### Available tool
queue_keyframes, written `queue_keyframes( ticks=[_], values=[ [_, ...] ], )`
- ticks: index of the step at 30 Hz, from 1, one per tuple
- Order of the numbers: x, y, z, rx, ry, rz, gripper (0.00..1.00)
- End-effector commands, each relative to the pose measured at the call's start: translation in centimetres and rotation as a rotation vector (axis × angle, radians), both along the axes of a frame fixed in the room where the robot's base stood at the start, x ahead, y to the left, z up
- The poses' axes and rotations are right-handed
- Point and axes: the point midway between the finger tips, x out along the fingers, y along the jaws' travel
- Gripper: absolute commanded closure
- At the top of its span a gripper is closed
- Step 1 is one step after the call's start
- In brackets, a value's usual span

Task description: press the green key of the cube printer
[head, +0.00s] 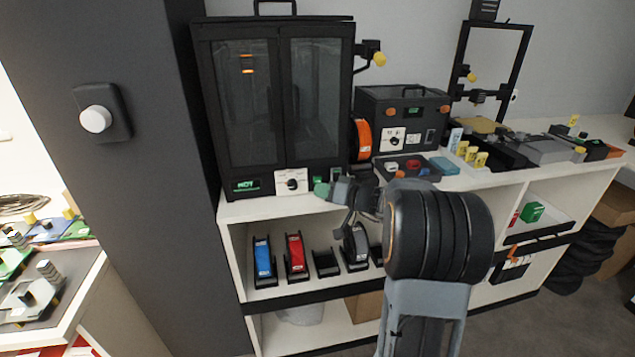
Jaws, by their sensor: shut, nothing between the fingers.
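A tall black enclosed printer (262,188) with two dark glass doors stands on the white shelf unit's top. Its front base has a lit green display (246,186) and a white panel with a black dial (292,182). A small green key (319,183) shows at the base's right, partly hidden by my gripper. My gripper (322,190) is shut and empty, its green-tipped end pointing left just in front of that key. I cannot tell whether it touches. A smaller boxy black printer (427,106) with orange knobs stands to the right, clear of my gripper.
An orange spool (362,138) hangs beside the tall printer. A tray of coloured parts (407,168) lies right of my gripper. Blue and red cartridges (295,254) stand on the shelf below. A dark pillar (110,190) rises at left. An open-frame printer (490,75) stands at back right.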

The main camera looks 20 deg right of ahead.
Motion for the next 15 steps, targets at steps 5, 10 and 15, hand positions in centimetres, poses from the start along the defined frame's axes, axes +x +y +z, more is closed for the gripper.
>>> queue_keyframes(
  ticks=[5, 10, 15],
  values=[
    [0.21, -0.04, -0.14, 0.0, 0.0, 0.0, 1.0],
    [0.59, -0.11, -0.22, -0.002, -0.001, 0.0, 1.0],
    [0.82, -0.16, -0.07, -0.001, 0.0, 0.001, 1.0]
  ],
)
